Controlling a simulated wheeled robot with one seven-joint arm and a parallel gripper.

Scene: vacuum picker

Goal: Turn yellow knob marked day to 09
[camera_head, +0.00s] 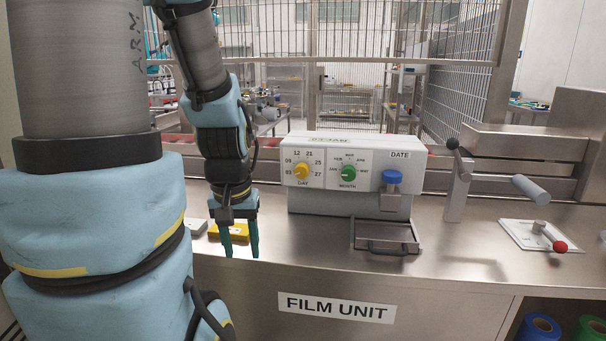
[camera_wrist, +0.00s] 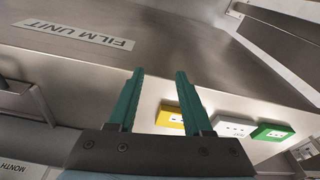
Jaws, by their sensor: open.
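The yellow knob marked DAY (camera_head: 301,172) is on the left of a white panel box (camera_head: 350,163), with numbers such as 09, 12, 21, 25 and 27 around it. I cannot tell exactly which number it points to. My gripper (camera_head: 240,252) is open and empty, pointing down, to the left of and lower than the knob, near the table's front edge. Its two teal fingers also show in the wrist view (camera_wrist: 158,92), apart with nothing between them. The knob is not seen in the wrist view.
A green MONTH knob (camera_head: 348,173) and a blue DATE knob (camera_head: 392,177) are on the same box. A metal tray (camera_head: 386,247) stands in front. A yellow block (camera_head: 232,230) lies behind my gripper. A lever (camera_head: 459,175) and red-ended handle (camera_head: 559,246) are to the right.

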